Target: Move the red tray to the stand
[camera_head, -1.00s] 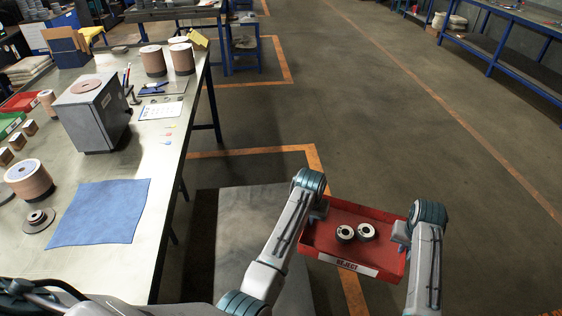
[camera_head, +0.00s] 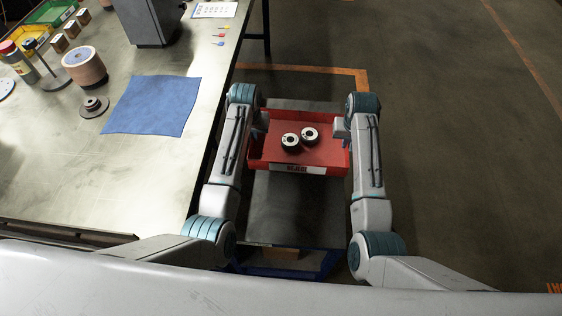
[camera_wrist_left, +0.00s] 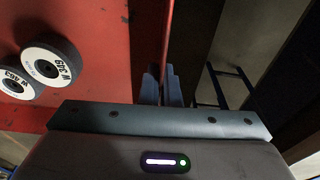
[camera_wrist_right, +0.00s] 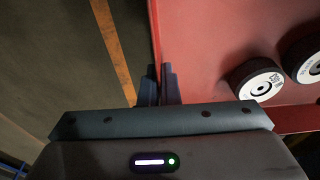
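The red tray (camera_head: 262,152), labelled REJECT on its front, is between my two arms in the head view. It holds two round discs, dark with pale faces (camera_head: 310,134). My left gripper (camera_head: 262,122) is shut on the tray's left wall; the left wrist view shows the fingers (camera_wrist_left: 161,85) on either side of it. My right gripper (camera_head: 341,125) is shut on the right wall, also between fingers in the right wrist view (camera_wrist_right: 160,85). The stand (camera_head: 290,210), a grey top on a blue frame, lies beneath the tray. Whether they touch, I cannot tell.
A long workbench (camera_head: 70,180) runs along the left, close to my left arm. It bears a blue cloth (camera_head: 155,105), a copper-coloured roll (camera_head: 84,70) and a grey box (camera_head: 150,20). The floor (camera_head: 450,150) to the right is open.

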